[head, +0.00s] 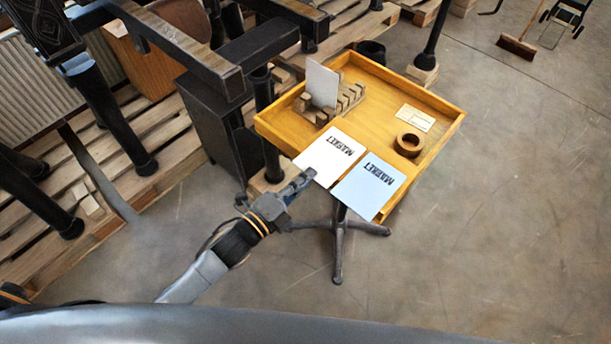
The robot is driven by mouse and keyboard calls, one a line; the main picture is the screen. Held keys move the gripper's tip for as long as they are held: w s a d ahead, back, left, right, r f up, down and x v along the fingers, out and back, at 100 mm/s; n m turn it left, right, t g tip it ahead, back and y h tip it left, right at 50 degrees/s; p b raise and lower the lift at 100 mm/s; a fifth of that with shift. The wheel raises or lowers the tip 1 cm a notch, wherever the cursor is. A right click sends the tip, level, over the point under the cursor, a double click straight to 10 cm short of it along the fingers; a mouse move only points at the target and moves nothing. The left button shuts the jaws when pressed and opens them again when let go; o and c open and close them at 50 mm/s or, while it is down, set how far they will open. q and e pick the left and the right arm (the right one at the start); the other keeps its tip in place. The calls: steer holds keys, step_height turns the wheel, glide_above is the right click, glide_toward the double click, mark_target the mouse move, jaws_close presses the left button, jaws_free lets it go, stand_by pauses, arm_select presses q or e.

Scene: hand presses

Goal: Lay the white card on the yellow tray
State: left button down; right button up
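The white card (332,154) with dark lettering is at the near left edge of the yellow tray (376,108). I cannot tell whether it lies flat on the tray or is slightly above it. My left gripper (307,176) is at the middle of the card's near edge, its fingers close together and seemingly shut on that edge. The contact itself is small and partly hidden. My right gripper is not in view.
A pale blue lettered card (366,188) lies close beside the white card at the near edge. The tray also holds a slotted wooden rack (349,97) with an upright pale card (322,84), a small cream label (415,118) and a wooden ring (409,143). Dark presses stand left.

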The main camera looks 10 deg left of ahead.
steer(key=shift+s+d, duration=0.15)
arm_select(q)
steer(key=c, duration=1.4)
jaws_free()
steer(key=shift+c, duration=0.2)
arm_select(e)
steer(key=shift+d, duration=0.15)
arm_select(q)
steer(key=shift+o, duration=0.2)
steer(key=shift+f, duration=0.15)
steer(key=shift+p+v, duration=0.55)
steer(key=shift+v, duration=1.7)
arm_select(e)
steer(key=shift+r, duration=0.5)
